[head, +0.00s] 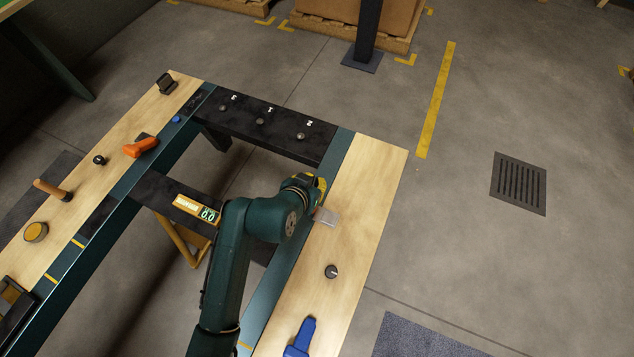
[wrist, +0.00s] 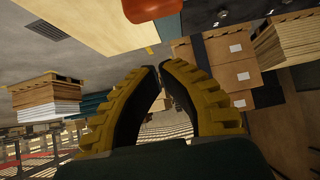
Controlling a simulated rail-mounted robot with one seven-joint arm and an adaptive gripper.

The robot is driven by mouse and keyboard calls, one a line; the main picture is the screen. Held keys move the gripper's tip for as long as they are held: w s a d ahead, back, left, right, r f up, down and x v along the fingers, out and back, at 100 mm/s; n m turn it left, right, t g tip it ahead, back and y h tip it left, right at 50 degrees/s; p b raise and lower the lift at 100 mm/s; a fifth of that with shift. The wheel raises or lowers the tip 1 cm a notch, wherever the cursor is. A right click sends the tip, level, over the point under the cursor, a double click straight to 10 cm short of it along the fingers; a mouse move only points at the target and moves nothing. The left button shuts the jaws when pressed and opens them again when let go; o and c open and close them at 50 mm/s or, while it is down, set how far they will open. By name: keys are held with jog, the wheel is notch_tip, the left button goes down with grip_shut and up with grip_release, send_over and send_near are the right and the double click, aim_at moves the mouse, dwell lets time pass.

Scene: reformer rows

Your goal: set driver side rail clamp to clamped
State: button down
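Two clamp-like levers show in the head view, and I cannot tell which is the driver side rail clamp. An orange handle (head: 141,147) lies on the left rail. A blue handle (head: 301,338) lies on the right rail near the bottom edge. My gripper (head: 322,184) is over the inner edge of the right rail, well apart from both, its tips partly hidden by my arm. In the wrist view my gripper (wrist: 160,67) has its yellow, dark-padded fingers converged at the tips, with nothing visible between them. A reddish-orange part (wrist: 152,9) shows beyond the tips; its identity is unclear.
A small pale, clear-looking piece (head: 327,216) is beside my gripper. A dark knob (head: 331,271) is on the right rail. The left rail carries a wooden peg (head: 53,190) and a yellow button (head: 36,232). A display (head: 208,214) sits on the crossbar. Open floor lies right.

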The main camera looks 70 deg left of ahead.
notch_tip(320, 180, down, 7)
jog(key=w+a+b, duration=0.1)
jog(key=w+a, duration=0.1)
dwell(0.5)
jog(key=shift+a, duration=0.1)
jog(key=shift+s+b, duration=0.1)
jog(key=shift+b, duration=0.25)
